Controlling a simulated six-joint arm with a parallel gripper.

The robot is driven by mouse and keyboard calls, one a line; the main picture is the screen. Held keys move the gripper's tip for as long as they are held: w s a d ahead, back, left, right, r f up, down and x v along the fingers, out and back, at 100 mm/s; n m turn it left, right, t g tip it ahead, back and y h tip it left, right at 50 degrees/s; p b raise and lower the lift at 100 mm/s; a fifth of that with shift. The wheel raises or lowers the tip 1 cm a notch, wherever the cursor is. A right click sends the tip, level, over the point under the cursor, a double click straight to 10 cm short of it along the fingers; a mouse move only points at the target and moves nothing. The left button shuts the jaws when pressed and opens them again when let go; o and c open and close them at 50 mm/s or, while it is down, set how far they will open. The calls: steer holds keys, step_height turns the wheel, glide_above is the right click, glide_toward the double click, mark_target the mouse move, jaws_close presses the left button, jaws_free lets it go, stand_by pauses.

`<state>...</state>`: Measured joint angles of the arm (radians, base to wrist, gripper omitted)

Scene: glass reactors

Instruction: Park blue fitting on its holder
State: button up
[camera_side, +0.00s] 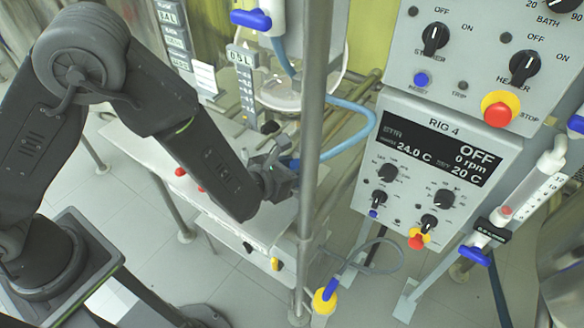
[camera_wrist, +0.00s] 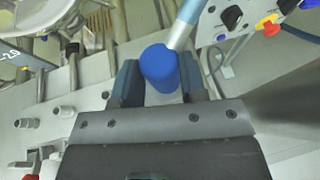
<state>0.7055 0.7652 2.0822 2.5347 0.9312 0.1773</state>
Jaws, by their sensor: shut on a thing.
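The blue fitting (camera_wrist: 158,68) is a rounded cap on the end of a light blue hose (camera_wrist: 187,22). It sits between the two dark fingers of my gripper (camera_wrist: 158,84), which is shut on it. In the side view my gripper (camera_side: 282,176) is above the pale bench, just left of a vertical steel post (camera_side: 311,130). The hose (camera_side: 345,140) loops from my gripper behind the post and up to the glass vessel. The fitting is mostly hidden there. Several short grey stubs (camera_wrist: 62,111) stand on a pale rail in the wrist view; I cannot tell which is its holder.
The RIG 4 control box (camera_side: 440,160) is right of the post. Red knobs (camera_side: 181,172) sit on the bench left of my arm. A glass vessel (camera_side: 290,92) hangs behind.

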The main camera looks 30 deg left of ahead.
steer(key=o, duration=1.2)
steer(key=shift+c, duration=0.2)
steer(key=v, duration=1.3)
steer(key=shift+s+r, duration=0.25)
steer(key=shift+s, duration=0.05)
steer(key=shift+a, duration=0.1)
